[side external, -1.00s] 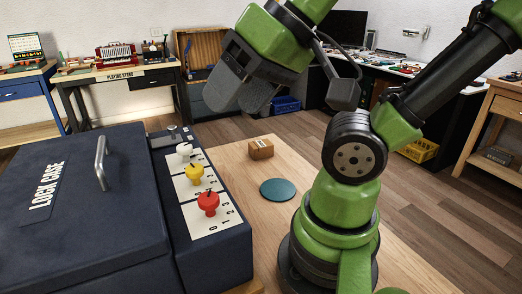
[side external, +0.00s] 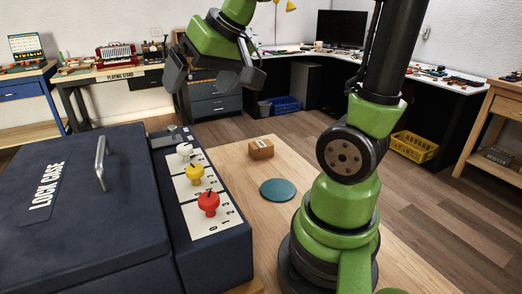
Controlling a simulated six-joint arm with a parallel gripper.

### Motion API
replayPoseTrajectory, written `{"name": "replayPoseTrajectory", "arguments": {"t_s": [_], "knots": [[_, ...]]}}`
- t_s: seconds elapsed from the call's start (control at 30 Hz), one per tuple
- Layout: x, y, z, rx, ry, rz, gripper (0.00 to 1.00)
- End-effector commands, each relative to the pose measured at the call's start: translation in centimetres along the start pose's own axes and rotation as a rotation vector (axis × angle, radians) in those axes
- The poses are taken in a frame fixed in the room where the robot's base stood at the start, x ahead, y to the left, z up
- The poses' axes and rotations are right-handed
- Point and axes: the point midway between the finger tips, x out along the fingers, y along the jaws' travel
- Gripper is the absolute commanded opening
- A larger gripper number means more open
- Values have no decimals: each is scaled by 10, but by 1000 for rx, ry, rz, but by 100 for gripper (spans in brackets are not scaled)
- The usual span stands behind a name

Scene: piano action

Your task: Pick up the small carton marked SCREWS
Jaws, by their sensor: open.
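A small brown carton (side external: 261,148) with a pale label on top sits on the wooden table, behind the teal disc. The label's lettering is too small to read. My gripper (side external: 205,90) is in the air, up and to the left of the carton in the picture, well apart from it. Its grey fingers are spread apart, with nothing seen between them.
A dark lock case (side external: 75,215) with a metal handle fills the left. Its side panel (side external: 200,195) carries white, yellow and red knobs. A teal disc (side external: 278,190) lies flat on the wooden table (side external: 300,160). The wood around the carton is clear.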

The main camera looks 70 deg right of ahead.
Motion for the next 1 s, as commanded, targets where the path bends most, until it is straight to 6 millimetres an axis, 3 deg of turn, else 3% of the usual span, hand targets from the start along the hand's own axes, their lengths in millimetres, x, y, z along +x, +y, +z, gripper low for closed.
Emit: {"name": "replayPoseTrajectory", "arguments": {"t_s": [0.1, 0.23, 0.4, 0.53, 0.7, 1.0], "knots": [[37, 47, -32, 51, -3, 81, 100], [75, 112, -52, 97, -5, 169, 100], [119, 209, -48, 159, -24, 285, 100], [141, 266, -28, 196, -48, 352, 100], [154, 304, -8, 218, -68, 396, 100], [189, 322, 0, 219, -73, 401, 100]]}}
